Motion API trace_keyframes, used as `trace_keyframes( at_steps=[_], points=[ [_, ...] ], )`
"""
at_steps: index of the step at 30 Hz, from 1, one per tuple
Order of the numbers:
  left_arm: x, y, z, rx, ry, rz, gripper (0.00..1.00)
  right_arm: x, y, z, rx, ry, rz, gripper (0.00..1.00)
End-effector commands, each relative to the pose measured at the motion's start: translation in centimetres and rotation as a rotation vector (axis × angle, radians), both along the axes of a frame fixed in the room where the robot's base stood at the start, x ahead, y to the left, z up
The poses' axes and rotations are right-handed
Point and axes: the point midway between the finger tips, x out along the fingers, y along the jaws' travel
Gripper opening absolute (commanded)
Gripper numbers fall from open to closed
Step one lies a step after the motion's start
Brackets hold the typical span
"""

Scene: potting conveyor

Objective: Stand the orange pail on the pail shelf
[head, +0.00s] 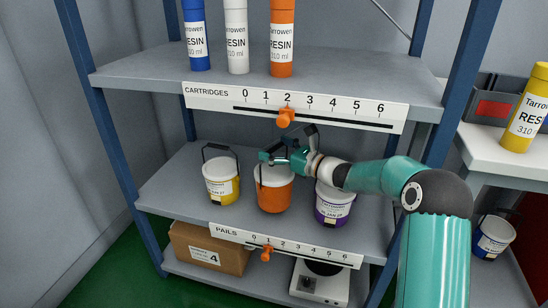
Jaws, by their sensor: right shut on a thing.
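The orange pail (275,199) is at the pail shelf (175,194), between the yellow pail (221,186) and the purple pail (333,212). It looks upright, and its base appears at shelf level; I cannot tell if it bears fully on the shelf. My right gripper (272,158) is at the top of the orange pail, shut on it, and hides part of its rim and handle. My right arm comes in from the right, over the purple pail. My left gripper does not show.
The cartridge shelf (140,72) above holds blue, white and orange cartridges. A slider scale labelled PAILS (285,246) runs along the pail shelf's front. Below are a cardboard box (205,250) and a white device (318,285). A blue pail (493,237) stands at right.

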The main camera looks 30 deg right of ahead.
Motion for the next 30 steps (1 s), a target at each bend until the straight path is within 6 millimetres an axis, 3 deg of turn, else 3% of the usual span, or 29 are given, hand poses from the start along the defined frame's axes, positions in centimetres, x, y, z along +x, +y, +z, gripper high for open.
trace_keyframes(
  at_steps=[8, 18, 25, 26, 27, 30],
  points=[
    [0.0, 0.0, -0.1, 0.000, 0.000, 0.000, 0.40, 1.2, -1.3, 0.3, -0.001, -0.008, 0.002, 0.23],
    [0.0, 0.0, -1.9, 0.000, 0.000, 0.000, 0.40, 1.2, -1.3, -3.1, 0.000, -0.007, 0.001, 0.23],
    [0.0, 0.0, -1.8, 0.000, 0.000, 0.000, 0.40, 1.2, -1.2, -3.2, 0.000, -0.005, 0.001, 0.23],
    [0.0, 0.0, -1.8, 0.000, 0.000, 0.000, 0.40, 1.1, -1.2, -3.6, 0.000, 0.003, 0.001, 0.96],
    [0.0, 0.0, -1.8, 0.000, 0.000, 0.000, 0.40, 1.1, -1.2, -3.7, 0.000, 0.003, 0.001, 1.00],
    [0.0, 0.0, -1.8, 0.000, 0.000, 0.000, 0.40, 1.1, -1.2, -3.6, 0.000, 0.003, 0.001, 1.00]
  ],
)
